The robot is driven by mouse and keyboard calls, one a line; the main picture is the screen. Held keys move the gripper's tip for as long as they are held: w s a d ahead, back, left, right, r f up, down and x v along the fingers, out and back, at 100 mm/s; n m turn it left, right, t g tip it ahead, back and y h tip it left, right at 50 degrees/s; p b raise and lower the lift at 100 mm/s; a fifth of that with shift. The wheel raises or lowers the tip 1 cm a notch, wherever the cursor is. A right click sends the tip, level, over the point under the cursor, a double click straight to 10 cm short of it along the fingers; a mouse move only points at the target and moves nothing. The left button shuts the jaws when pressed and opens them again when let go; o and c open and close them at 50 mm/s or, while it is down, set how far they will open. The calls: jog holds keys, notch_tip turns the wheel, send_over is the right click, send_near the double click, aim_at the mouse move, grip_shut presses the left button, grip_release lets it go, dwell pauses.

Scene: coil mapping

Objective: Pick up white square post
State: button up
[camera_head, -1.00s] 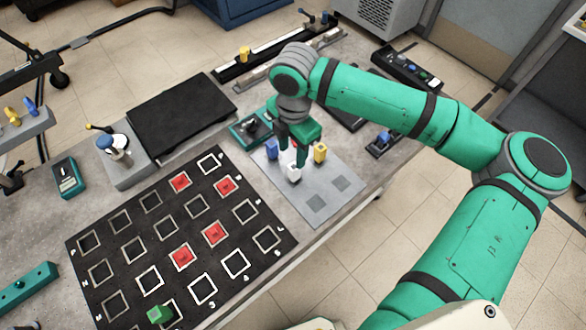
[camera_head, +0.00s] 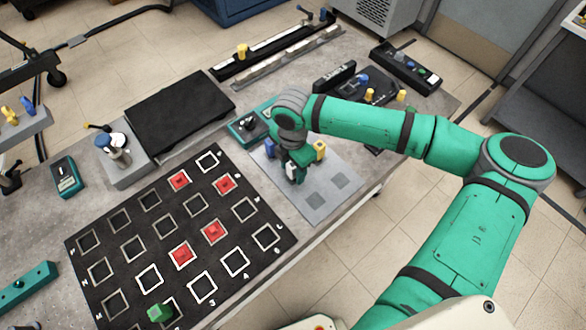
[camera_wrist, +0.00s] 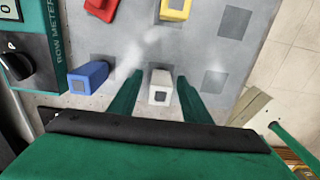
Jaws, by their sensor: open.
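The white square post (camera_wrist: 161,88) stands on the grey pad (camera_wrist: 125,40), seen from above in the wrist view with a dark square on its end. My gripper (camera_wrist: 159,82) is open, with one green finger on each side of the post and a gap to each. In the head view my gripper (camera_head: 295,178) is low over the pad and mostly hides the white post. A blue post (camera_wrist: 88,77) stands to the left of it in the wrist view. A yellow post (camera_wrist: 175,8) and a red post (camera_wrist: 101,8) are at the top edge.
A black grid board (camera_head: 125,260) with red pieces and a green block (camera_head: 159,312) lies to the left. A green meter (camera_head: 248,127) sits beside the pad. The pad's right part, with dark squares, is clear. The table's edge runs along the lower right.

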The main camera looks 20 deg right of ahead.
jog(key=shift+f, duration=0.15)
grip_shut()
